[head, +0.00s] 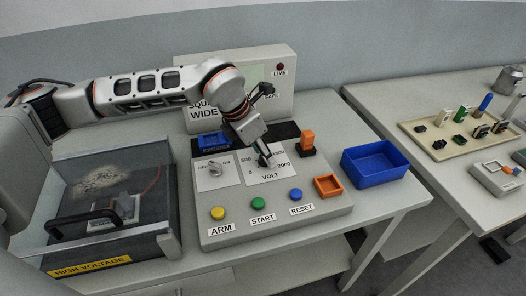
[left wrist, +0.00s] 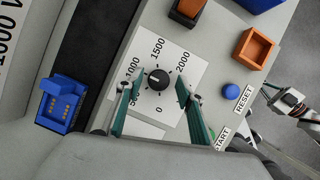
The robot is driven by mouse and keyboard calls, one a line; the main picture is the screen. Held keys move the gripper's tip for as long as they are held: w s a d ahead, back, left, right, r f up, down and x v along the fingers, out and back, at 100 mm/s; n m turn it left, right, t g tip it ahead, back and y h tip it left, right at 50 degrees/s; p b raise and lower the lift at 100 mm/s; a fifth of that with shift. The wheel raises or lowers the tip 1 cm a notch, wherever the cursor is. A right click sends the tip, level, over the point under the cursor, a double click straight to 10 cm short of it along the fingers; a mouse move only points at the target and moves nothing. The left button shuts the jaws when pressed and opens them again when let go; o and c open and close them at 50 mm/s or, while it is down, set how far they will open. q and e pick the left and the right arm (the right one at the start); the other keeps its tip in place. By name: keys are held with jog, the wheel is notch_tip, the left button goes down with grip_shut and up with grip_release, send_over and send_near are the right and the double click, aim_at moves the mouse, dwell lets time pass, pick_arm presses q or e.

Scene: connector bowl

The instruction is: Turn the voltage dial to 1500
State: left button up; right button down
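The voltage dial is a round black knob (left wrist: 158,79) with a white mark, on a white plate (left wrist: 190,50) labelled 0, 500, 1000, 1500 and 2000. Its mark seems to sit on the side toward 1000, but it is small. In the head view the VOLT plate (head: 284,174) shows, with the knob mostly hidden by my gripper. My left gripper (head: 264,161) is over the plate. In the left wrist view its green-padded fingers (left wrist: 155,108) are open, one on each side of the knob and apart from it. What appears to be my right gripper (left wrist: 275,104) shows at the right edge, its opening unclear.
The panel (head: 275,223) also bears an OFF/ON knob (head: 214,168), yellow (head: 218,213), green (head: 258,202) and blue (head: 295,194) buttons, a blue connector (head: 211,141) and an orange connector (head: 307,140). A blue bin (head: 375,163) stands right; a high-voltage box (head: 110,215) stands left.

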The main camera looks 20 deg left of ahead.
pick_arm(q)
grip_shut()
jog(key=shift+m, duration=0.4)
jog(key=shift+w+m+g+h, duration=0.1)
jog(key=shift+m+g+h, duration=0.25)
jog(key=shift+m, duration=0.65)
jog(key=m+g, duration=0.1)
jog(key=m, duration=0.1)
jog(key=m+p, duration=0.1)
jog(key=m, duration=0.1)
jog(key=shift+w+a+r+g+h, duration=0.1)
jog(key=shift+g+h, duration=0.15)
jog(key=shift+g, duration=0.1)
jog(key=m+g, duration=0.1)
jog(key=m, duration=0.2)
jog(key=shift+w+p, duration=0.1)
jog(key=shift+p, duration=0.2)
jog(key=shift+m+g, duration=0.4)
jog(key=shift+m, duration=0.6)
